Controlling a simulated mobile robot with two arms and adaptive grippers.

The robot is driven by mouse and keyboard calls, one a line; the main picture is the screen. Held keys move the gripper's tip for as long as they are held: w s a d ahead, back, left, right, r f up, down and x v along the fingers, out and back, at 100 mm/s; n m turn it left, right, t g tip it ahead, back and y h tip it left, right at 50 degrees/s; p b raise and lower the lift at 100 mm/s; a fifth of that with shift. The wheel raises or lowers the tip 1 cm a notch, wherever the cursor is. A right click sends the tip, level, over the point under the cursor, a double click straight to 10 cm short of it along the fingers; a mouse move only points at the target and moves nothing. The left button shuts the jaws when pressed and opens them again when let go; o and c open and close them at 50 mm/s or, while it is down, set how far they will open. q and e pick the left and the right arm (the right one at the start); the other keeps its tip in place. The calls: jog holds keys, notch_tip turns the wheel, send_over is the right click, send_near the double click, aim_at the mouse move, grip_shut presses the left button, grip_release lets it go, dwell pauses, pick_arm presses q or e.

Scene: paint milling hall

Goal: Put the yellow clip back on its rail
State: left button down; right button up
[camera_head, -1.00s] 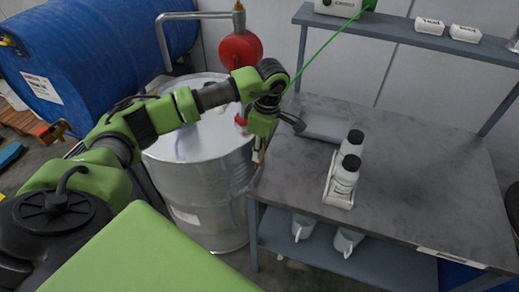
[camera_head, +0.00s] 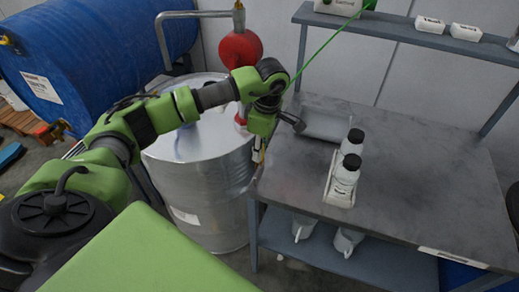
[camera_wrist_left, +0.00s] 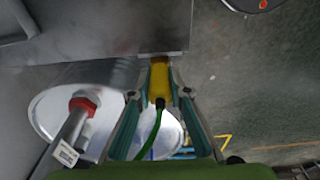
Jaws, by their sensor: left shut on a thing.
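My left gripper (camera_wrist_left: 159,92) is shut on the yellow clip (camera_wrist_left: 160,80), which shows between its fingers in the left wrist view. A green cable (camera_wrist_left: 151,137) runs from the clip. The clip's front end is close to the grey table's edge (camera_wrist_left: 120,50); I cannot tell whether they touch. A small brownish strip at that edge may be the rail, but I cannot tell. In the head view my left gripper (camera_head: 259,148) points down at the table's left edge, between table and steel drum, and the clip is mostly hidden. My right gripper is not in view.
The steel drum (camera_head: 200,180) stands left of the table, with a red-fitted pipe (camera_head: 240,48) above it. On the table (camera_head: 420,165) are two white bottles in a holder (camera_head: 340,190) and a grey cylinder (camera_head: 325,125). The table's right part is clear. A blue drum (camera_head: 100,50) lies behind.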

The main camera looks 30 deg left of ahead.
pick_arm(q)
jog(key=shift+f+b, duration=1.6)
jog(key=shift+f, duration=0.35)
jog(key=c, duration=1.8)
grip_release()
jog(key=shift+r, duration=0.15)
jog(key=r, duration=0.4)
jog(key=d+r, duration=0.1)
jog(key=r, duration=0.6)
jog(key=shift+w+d+r, duration=0.1)
jog(key=shift+d+r, duration=0.05)
jog(key=shift+r, duration=0.25)
jog(key=shift+f, duration=0.1)
